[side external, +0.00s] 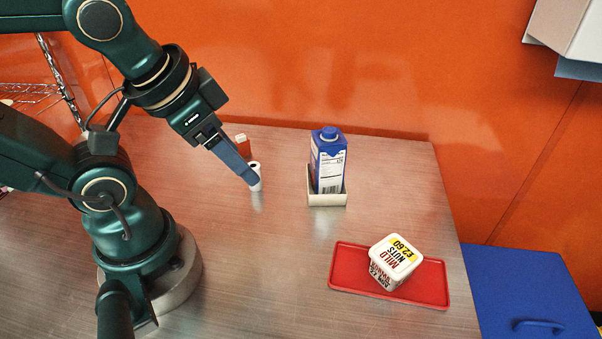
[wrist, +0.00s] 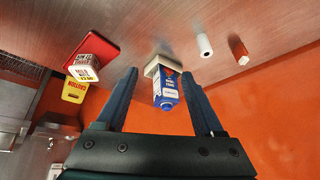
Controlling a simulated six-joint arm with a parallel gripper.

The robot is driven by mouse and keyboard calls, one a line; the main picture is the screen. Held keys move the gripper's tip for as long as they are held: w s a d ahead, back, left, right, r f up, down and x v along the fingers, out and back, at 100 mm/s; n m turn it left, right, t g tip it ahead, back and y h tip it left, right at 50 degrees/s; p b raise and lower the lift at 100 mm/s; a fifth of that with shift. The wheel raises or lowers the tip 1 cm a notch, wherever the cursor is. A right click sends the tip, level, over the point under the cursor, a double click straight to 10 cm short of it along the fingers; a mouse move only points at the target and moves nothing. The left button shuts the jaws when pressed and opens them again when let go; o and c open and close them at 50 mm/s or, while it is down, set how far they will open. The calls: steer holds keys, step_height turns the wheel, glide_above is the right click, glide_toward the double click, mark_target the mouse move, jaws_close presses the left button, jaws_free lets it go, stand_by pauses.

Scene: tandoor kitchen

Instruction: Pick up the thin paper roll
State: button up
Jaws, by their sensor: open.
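The thin paper roll (side external: 258,172) is a small white upright cylinder with a dark hole in its top. It stands on the table toward the back, partly covered by my gripper's finger in the side view. In the wrist view the paper roll (wrist: 205,45) is seen whole, beyond and to the right of the right fingertip, not between the fingers. My gripper (wrist: 160,73) is open with nothing between its fingers. In the side view my gripper (side external: 250,181) points down to the right, its tip overlapping the roll; I cannot tell whether they touch.
A small red and white box (side external: 243,146) stands just behind the roll. To the right, a blue carton (side external: 328,162) stands in a beige holder (side external: 327,200). A white tub (side external: 396,259) sits on a red tray (side external: 433,283). An orange wall (side external: 340,60) rises behind the table.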

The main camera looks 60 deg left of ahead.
steer(key=a+f+m+g+y, duration=0.3)
steer(key=a+m+y, duration=0.1)
steer(key=a, duration=0.2)
steer(key=m+y, duration=0.7)
steer(key=m, duration=0.4)
glide_above(251, 164)
steer(key=s, duration=0.2)
step_height(251, 164, down, 4)
steer(key=f+m, duration=0.1)
steer(key=w+d+f+m+t, duration=0.1)
steer(key=f+m, duration=0.1)
steer(key=w+d+f+m+y, duration=0.1)
steer(key=m, duration=0.1)
steer(key=shift+d+f+t, duration=0.1)
steer(key=shift+f+t, duration=0.2)
steer(key=shift+f, duration=0.1)
steer(key=shift+s+f+m, duration=0.25)
steer(key=shift+f+m, duration=0.15)
steer(key=shift+f, duration=0.05)
steer(key=shift+x, duration=2.45)
jaws_close()
